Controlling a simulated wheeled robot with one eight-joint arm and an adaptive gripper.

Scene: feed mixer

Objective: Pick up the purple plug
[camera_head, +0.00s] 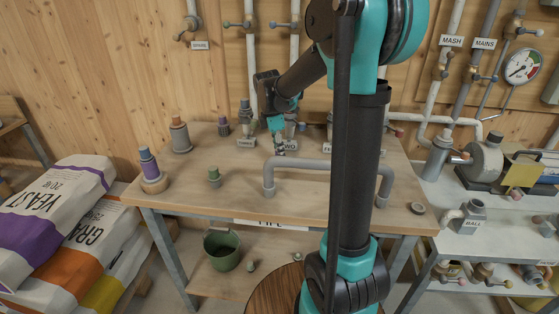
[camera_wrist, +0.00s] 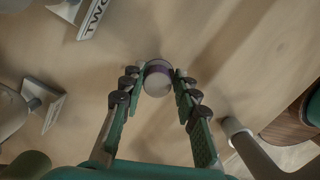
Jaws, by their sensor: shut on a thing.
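In the wrist view my gripper (camera_wrist: 158,76) has its two green fingers closed on the sides of a small round plug (camera_wrist: 157,86). The plug shows a pale grey end face and a purple band at its far edge. In the head view my gripper (camera_head: 279,138) is over the bench, near the small label plates, and the held plug is too small there to make out clearly. Another small purple-topped piece (camera_head: 223,126) stands at the back of the bench.
Bare wood lies in front. A white side table (camera_head: 480,230) stands at right.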

